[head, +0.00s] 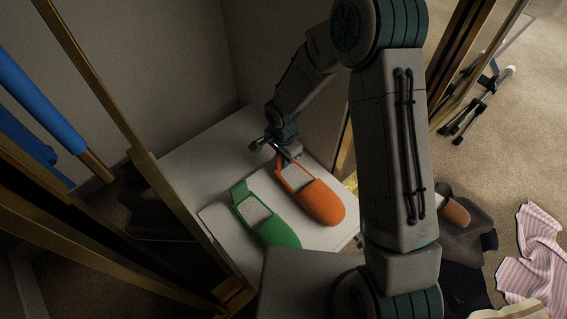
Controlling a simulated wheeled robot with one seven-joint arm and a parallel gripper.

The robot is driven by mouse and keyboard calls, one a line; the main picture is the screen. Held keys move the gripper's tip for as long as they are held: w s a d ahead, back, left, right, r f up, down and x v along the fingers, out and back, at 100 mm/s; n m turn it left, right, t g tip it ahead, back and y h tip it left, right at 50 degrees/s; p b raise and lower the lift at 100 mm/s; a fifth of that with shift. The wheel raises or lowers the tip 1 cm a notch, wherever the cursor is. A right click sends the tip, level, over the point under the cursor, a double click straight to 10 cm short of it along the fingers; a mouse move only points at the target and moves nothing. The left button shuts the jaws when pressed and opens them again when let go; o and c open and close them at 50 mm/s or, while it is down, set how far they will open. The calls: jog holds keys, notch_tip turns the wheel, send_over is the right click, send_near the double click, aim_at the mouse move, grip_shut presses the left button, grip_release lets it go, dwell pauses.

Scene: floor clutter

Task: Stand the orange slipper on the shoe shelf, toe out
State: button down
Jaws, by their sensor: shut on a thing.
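The orange slipper (323,203) rests on or just over the white shelf board (185,159), its rounded toe pointing to the lower right, towards the near side. My gripper (287,160) is shut on the slipper's heel end at its upper left. A green slipper (270,227) lies on the same board to the left, roughly parallel, toe also towards the near side. The two slippers look apart, with a narrow strip of board between them. Whether the orange sole fully touches the board cannot be told.
A wooden post (105,85) and a blue rolled thing (38,105) stand at the left. A dark shoe-like thing with a brown part (456,210) and a pink striped cloth (533,262) lie on the floor at the right. The board behind the slippers is bare.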

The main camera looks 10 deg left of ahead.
jog(key=shift+f, duration=0.7)
jog(key=shift+f, duration=0.15)
jog(key=c, duration=1.5)
grip_release()
